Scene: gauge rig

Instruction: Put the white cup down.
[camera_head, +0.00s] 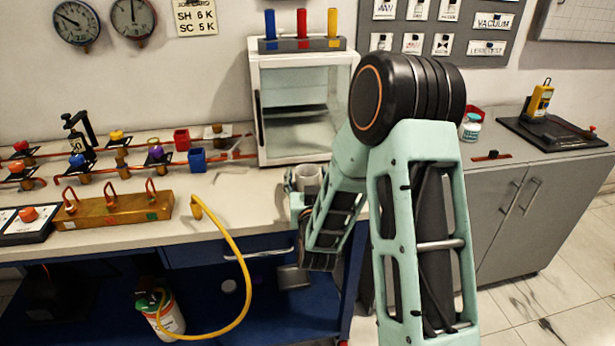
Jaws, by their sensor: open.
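The white cup (308,176) stands upright at the right end of the pale workbench, in front of the glass-fronted cabinet. My gripper (301,190) is at the cup, low against its near side. The jaws are open, and one light green finger part shows to the left of the cup. My own arm hides the right side of the gripper. The cup's base is hidden behind the gripper, so I cannot tell whether it touches the bench top or the fingers.
The white cabinet (302,95) stands just behind the cup. Bare bench top (250,190) lies left of the cup. The bench's front edge is close.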

